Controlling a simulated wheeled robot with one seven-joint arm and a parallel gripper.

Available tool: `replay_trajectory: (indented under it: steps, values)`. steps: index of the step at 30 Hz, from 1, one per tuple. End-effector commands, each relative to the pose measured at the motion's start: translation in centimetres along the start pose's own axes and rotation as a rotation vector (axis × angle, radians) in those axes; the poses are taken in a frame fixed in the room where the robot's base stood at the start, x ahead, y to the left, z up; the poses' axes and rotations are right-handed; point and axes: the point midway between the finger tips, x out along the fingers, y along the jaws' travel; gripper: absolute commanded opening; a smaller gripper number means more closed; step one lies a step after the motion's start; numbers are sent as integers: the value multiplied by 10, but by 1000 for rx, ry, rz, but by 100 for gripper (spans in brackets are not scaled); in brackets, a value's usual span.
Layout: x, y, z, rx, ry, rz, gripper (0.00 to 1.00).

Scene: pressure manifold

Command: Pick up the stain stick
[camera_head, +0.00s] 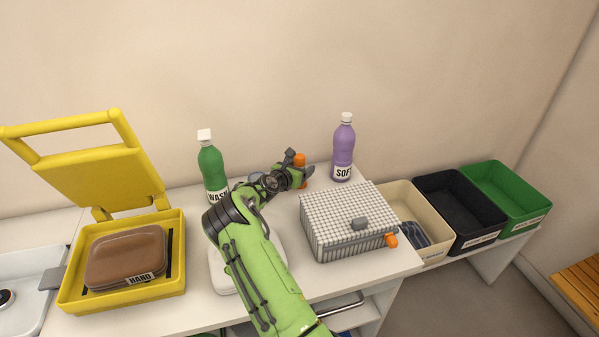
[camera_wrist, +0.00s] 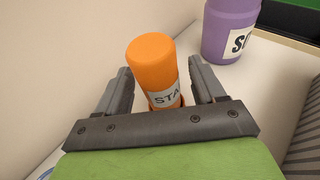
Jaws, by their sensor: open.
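The stain stick (camera_wrist: 153,65) is an orange cylinder with a white label reading "STA", standing on the counter. In the wrist view it is between the two fingers of my gripper (camera_wrist: 160,92), with a visible gap to the right finger; whether the left finger touches it I cannot tell. Its lower end is hidden behind the gripper's body. In the head view, the orange top of the stick (camera_head: 299,159) shows at my gripper (camera_head: 297,170), near the back wall. My gripper is open.
A purple bottle (camera_head: 343,150) stands right of the stick, and a green bottle (camera_head: 211,168) stands to the left. A grey gridded box (camera_head: 340,240) is at the front right. Bins (camera_head: 455,205) stand further right. A yellow press (camera_head: 120,290) is at the left.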

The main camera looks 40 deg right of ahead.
Motion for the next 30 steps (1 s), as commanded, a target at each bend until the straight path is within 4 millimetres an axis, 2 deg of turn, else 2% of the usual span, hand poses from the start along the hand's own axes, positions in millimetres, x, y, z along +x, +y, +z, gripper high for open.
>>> replay_trajectory:
  steps: [2, 13, 19, 22, 30]
  values:
    - [0, 0, 0, 0, 0, 0, 69]
    - [-1, 0, 0, 1, 1, 0, 14]
    - [-1, 0, 1, 1, 0, 0, 12]
    - [-4, 0, 11, 2, -1, 0, 12]
    - [-24, 0, 76, 3, -2, 1, 12]
